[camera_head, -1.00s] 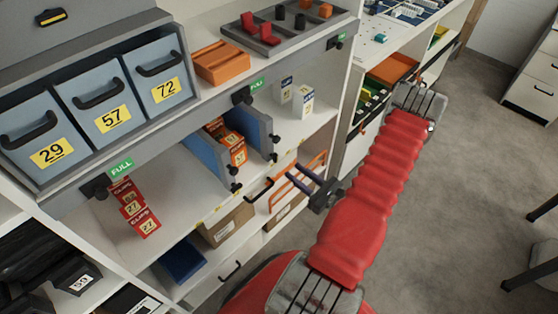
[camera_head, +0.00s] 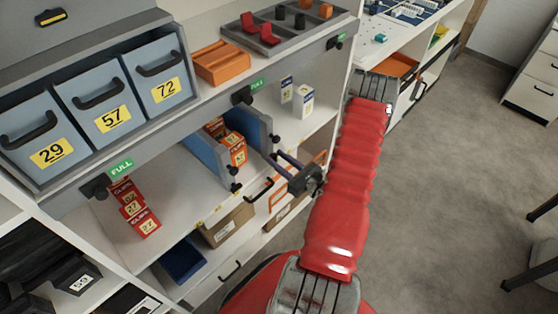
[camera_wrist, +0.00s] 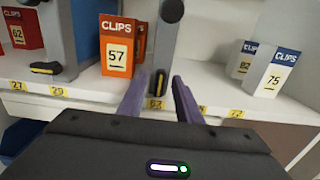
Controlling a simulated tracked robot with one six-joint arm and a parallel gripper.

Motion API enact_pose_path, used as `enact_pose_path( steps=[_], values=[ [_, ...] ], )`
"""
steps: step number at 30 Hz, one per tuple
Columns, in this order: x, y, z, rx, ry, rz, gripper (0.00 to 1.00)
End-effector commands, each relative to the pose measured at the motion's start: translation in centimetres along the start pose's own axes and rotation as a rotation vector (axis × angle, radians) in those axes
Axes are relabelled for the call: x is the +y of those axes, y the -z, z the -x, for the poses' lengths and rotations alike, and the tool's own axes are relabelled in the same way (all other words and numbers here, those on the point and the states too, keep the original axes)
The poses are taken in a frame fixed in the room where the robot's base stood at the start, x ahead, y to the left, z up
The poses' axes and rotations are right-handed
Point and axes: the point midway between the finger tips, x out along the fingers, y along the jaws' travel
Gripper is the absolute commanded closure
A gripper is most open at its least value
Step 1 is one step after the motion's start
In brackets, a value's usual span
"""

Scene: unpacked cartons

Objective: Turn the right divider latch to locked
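The right divider (camera_wrist: 164,38) stands on the shelf between orange and white clip boxes. Its latch (camera_wrist: 158,82) is a small dark knob with a yellow mark, standing roughly upright low on the divider's front edge. The left divider's latch (camera_wrist: 45,68) lies sideways in the wrist view. My gripper (camera_wrist: 158,92) is open, its two purple-grey fingers on either side of the right latch in the picture; I cannot tell whether they touch it. In the head view my gripper (camera_head: 280,156) points at the foot of the right divider (camera_head: 256,128).
An orange clips box (camera_wrist: 117,46) stands close left of the right divider. White clips boxes (camera_wrist: 268,72) stand to its right. A cardboard box (camera_head: 228,222) and a blue bin (camera_head: 181,260) sit on the lower shelf. Open floor (camera_head: 440,200) lies to the right.

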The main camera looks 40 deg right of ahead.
Motion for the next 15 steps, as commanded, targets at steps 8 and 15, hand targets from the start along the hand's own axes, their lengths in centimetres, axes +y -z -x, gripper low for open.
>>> enact_pose_path(
  steps=[8, 15],
  values=[
    [-0.01, 0.0, 0.02, 0.0, 0.0, 0.0, 0.76],
    [0.0, 0.0, 0.03, 0.0, 0.0, 0.0, 0.93]
  ],
)
